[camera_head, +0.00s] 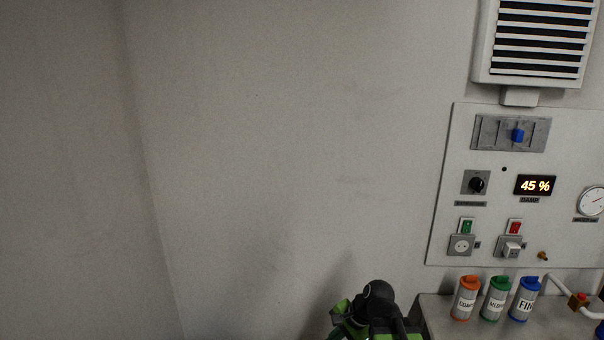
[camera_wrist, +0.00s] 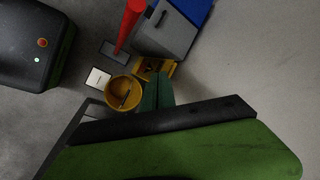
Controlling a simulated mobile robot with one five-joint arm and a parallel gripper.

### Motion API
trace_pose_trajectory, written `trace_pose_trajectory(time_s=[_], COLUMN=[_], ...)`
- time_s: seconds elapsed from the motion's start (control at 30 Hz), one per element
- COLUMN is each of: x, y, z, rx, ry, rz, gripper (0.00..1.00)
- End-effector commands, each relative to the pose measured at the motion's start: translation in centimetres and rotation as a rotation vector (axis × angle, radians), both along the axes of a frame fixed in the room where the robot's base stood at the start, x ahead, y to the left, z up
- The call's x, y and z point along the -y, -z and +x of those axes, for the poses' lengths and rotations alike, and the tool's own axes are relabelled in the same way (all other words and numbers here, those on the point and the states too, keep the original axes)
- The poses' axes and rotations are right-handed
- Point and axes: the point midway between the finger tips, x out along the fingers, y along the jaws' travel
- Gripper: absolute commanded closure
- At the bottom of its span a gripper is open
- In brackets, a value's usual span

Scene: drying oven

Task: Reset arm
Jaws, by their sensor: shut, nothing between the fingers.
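My arm (camera_head: 370,312), black and green, shows at the bottom of the head view, folded low in front of the wall and left of the bench. Its lower part is cut off by the picture edge. In the wrist view my gripper (camera_wrist: 157,90) shows as two dark green fingers side by side, shut and holding nothing. Large green and black parts of my own body fill the lower part of that view.
A grey bench (camera_head: 433,312) carries an orange canister (camera_head: 466,298), a green one (camera_head: 495,298) and a blue one (camera_head: 525,298). Above is a control panel (camera_head: 445,190) reading 45 %. The wrist view shows a yellow bucket (camera_wrist: 111,91), a red cone (camera_wrist: 129,22) and a grey box (camera_wrist: 163,38).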

Motion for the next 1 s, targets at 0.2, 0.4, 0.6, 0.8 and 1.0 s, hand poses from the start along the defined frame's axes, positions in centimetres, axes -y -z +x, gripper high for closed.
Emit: trace_pose_trajectory(time_s=[0.2,0.4,0.6,0.8,1.0], x=[6.0,8.3,8.0,8.0,8.0], y=[2.4,2.5,2.5,2.5,2.5], z=[-4.5,-6.2,-6.1,-6.1,-6.1], rx=[-0.026,-0.051,-0.038,-0.038,-0.037], ry=[-0.506,-0.814,-0.860,-0.856,-0.855], rz=[-0.385,-0.481,-0.482,-0.480,-0.480], gripper=[1.00,1.00,1.00,1.00,1.00])
